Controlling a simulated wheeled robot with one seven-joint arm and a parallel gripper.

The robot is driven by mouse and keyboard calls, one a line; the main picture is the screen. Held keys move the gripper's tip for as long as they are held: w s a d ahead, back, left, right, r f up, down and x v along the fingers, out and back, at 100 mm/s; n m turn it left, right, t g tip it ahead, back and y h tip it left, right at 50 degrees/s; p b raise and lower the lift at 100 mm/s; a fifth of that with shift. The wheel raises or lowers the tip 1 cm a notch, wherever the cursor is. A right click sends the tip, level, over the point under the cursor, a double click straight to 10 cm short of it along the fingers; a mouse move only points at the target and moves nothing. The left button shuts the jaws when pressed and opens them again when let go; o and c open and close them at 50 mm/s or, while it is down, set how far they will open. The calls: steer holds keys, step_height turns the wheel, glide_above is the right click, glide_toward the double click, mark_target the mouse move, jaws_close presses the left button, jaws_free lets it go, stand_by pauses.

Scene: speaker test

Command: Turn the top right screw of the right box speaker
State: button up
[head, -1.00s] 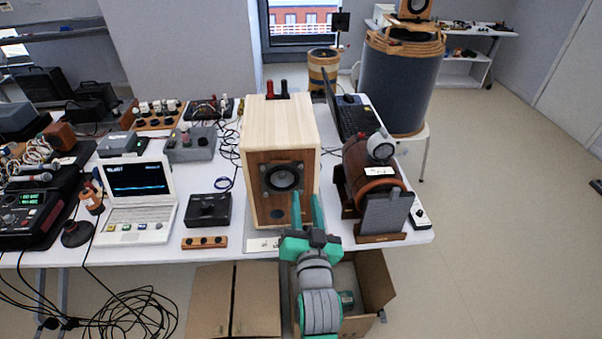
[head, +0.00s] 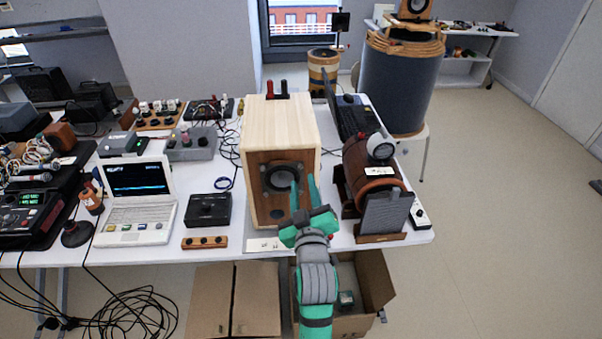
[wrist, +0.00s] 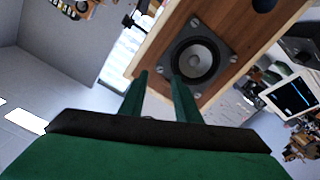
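The wooden box speaker (head: 281,130) stands upright on the table with its driver (head: 282,177) facing me. In the wrist view the speaker (wrist: 152,60) appears upside down and tilted, and its driver (wrist: 195,58) sits on a dark square plate with screws at its corners. My gripper (head: 303,181) is in front of the right side of the driver, with its fingers pointing up toward it. In the wrist view my gripper (wrist: 158,74) has its two fingers apart, with nothing seen between them. The tips lie over the plate's left corner there; I cannot make out the screw or any contact.
A barrel-shaped wooden device (head: 375,180) stands close on the right. A laptop (head: 140,195) and a black box (head: 208,210) are on the left. Another small speaker (head: 413,8) stands on a drum at the back.

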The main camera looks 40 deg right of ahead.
mark_target(301, 167)
steer(key=x, duration=0.5)
steer(key=shift+w+d, duration=0.15)
steer(key=shift+w, duration=0.15)
jaws_close()
